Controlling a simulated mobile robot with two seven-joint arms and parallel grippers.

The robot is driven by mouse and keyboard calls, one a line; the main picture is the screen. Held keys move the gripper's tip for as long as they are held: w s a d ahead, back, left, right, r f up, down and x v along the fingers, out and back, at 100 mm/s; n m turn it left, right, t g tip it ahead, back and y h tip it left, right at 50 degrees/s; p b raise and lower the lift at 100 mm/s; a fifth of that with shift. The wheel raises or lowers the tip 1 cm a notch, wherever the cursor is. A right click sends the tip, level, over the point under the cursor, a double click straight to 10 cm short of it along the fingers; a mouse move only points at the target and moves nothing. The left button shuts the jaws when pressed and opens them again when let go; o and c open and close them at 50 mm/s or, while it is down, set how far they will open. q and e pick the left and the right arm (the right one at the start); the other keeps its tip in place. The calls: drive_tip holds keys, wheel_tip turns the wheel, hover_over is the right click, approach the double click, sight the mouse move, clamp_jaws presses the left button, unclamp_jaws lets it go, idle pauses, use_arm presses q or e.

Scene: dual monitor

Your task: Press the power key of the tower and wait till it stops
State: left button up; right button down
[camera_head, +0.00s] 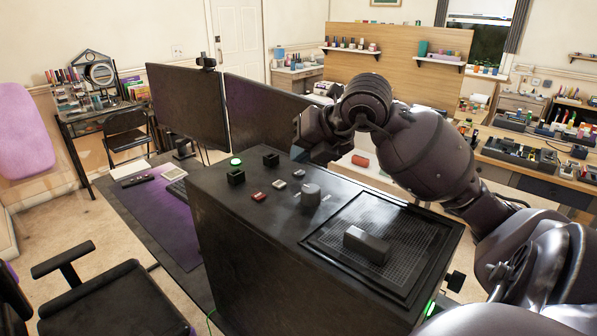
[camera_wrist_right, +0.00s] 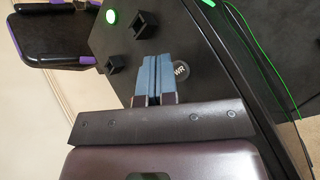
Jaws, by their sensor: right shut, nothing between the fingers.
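The black tower (camera_head: 290,255) stands on the desk, its top facing up. A round green-lit button (camera_head: 236,161) is near the far left of its top. It also shows in the wrist view (camera_wrist_right: 111,16), at the upper left. My right gripper (camera_head: 308,150) is over the far edge of the tower top, to the right of the green button and apart from it. In the wrist view its blue-grey fingers (camera_wrist_right: 153,78) are together with nothing between them, beside a round "WR" mark (camera_wrist_right: 181,70). My left gripper is not in view.
Two black cubes (camera_head: 271,159) (camera_head: 236,177), a red key (camera_head: 259,197), a grey knob (camera_head: 310,194) and a dark block on a mesh grille (camera_head: 368,245) are on the tower. Two monitors (camera_head: 188,103) (camera_head: 262,115) stand behind. A chair (camera_head: 115,300) is at front left.

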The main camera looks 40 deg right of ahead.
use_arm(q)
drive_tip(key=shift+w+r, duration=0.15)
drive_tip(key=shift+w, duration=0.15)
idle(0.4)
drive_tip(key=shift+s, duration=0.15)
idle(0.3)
use_arm(e)
drive_tip(key=shift+f+b, duration=0.45)
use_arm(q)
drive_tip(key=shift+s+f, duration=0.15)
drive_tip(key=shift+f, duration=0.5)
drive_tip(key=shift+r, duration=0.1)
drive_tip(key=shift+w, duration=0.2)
